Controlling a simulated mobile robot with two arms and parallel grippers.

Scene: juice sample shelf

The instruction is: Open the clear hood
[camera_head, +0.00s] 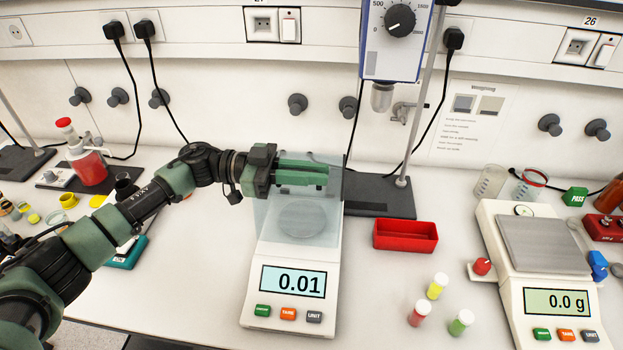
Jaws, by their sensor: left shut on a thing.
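The clear hood (268,222) is a see-through box over the round pan of a white balance (250,290) near the middle of the camera_head view. The balance display reads 0.01. My left gripper (318,175) reaches in from the left at the upper part of the hood and is shut on it. The fingers cover the part they grip, so the exact contact is hidden. I cannot tell how far the hood is raised. My right gripper is not in view.
A stirrer stand (375,190) with a dark base is close behind the balance. A red tray (405,236) and several small capped vials (437,287) lie to its right. A second balance (541,245) stands at the right.

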